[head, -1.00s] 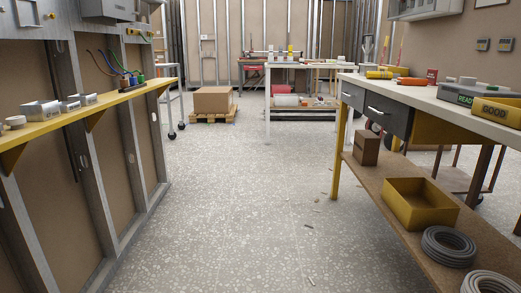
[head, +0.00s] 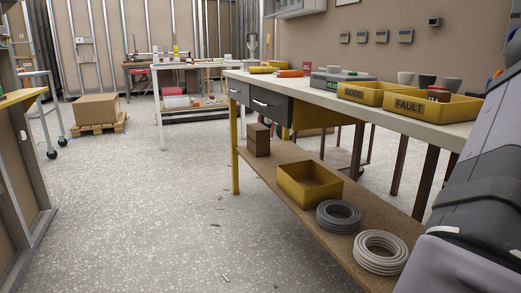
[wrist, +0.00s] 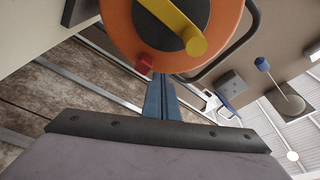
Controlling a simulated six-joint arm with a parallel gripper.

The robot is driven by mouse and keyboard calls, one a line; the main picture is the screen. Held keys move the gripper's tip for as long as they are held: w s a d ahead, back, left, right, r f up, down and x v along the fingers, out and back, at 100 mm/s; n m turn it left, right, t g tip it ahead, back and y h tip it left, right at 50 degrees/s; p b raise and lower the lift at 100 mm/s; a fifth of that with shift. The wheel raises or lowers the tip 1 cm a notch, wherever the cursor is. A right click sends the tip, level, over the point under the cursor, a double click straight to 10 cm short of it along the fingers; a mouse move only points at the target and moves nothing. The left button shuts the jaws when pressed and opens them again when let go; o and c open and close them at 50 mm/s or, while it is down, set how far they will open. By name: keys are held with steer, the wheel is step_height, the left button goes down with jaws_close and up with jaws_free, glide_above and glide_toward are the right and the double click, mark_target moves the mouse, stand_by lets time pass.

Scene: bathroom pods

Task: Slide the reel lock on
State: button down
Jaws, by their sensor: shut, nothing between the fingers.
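In the wrist view an orange reel (wrist: 119,22) with a dark hub fills the top middle, cut off by the frame edge. A yellow crank with a round knob (wrist: 195,46) crosses its face. A small red tab (wrist: 146,62) sits at the reel's lower rim; I cannot tell whether it is the reel lock or how it is set. My gripper (wrist: 160,78) has its blue fingers together and empty, with their tips just below the rim, close to the red tab. I cannot tell whether they touch. In the head view neither gripper nor reel can be made out.
A black tubular frame (wrist: 246,45) curves around the reel's right side. In the head view a long workbench (head: 300,96) runs along the right, with yellow GOOD (head: 353,93) and FAULT (head: 409,105) bins on top. Cable coils (head: 381,252) lie on its lower shelf.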

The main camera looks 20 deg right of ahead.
steer(key=shift+a, duration=0.15)
steer(key=a+b, duration=0.3)
steer(key=a, duration=0.3)
steer(key=shift+a, duration=0.4)
stand_by(0.4)
